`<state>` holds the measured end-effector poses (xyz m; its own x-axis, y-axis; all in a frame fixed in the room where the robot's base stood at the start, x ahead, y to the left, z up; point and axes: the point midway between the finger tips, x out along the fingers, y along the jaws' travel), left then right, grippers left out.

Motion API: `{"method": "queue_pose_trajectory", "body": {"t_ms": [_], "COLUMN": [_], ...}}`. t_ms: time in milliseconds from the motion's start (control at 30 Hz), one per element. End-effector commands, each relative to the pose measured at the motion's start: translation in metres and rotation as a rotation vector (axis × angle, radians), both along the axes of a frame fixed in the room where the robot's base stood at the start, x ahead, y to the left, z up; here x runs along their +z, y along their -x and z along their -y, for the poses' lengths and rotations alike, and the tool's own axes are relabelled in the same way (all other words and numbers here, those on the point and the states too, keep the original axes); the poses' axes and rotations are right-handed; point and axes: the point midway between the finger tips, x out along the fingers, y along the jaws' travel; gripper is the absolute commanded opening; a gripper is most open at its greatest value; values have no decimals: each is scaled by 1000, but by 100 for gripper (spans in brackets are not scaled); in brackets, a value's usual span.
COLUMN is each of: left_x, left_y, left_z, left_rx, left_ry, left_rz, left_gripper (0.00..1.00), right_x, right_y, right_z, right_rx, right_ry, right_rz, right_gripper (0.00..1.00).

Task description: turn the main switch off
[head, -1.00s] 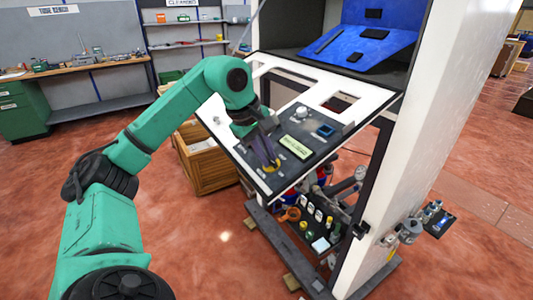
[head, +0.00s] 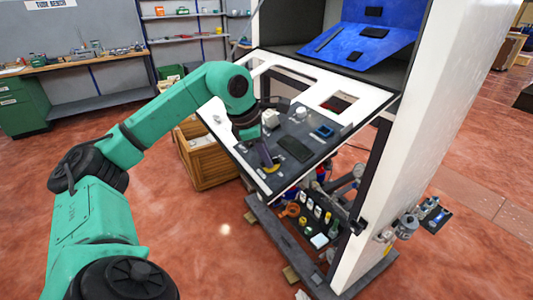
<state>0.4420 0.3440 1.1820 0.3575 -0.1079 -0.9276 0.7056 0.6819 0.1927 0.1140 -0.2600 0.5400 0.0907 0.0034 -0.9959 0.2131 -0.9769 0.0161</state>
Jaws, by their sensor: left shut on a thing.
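The panel's display (head: 295,149) is dark. My right gripper is out of view.
A blue-framed part (head: 323,131) and a white round knob (head: 300,112) sit on the panel near the display. A wooden crate (head: 209,165) stands on the floor left of the cabinet. Valves and fittings (head: 318,213) fill the cabinet's lower part.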

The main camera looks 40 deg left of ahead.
Motion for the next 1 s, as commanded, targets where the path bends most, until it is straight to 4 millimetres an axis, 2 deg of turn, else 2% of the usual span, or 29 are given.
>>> {"method": "queue_pose_trajectory", "body": {"t_ms": [500,1000], "left_x": [2,2], "left_y": [0,-1], "left_z": [-1,0], "left_rx": [395,520], "left_ry": [152,202], "left_rz": [-42,-53], "left_gripper": [0,0], "right_x": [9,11], "right_y": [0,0], "right_z": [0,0], "right_rx": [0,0], "right_ry": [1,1], "right_rz": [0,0], "right_gripper": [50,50]}}
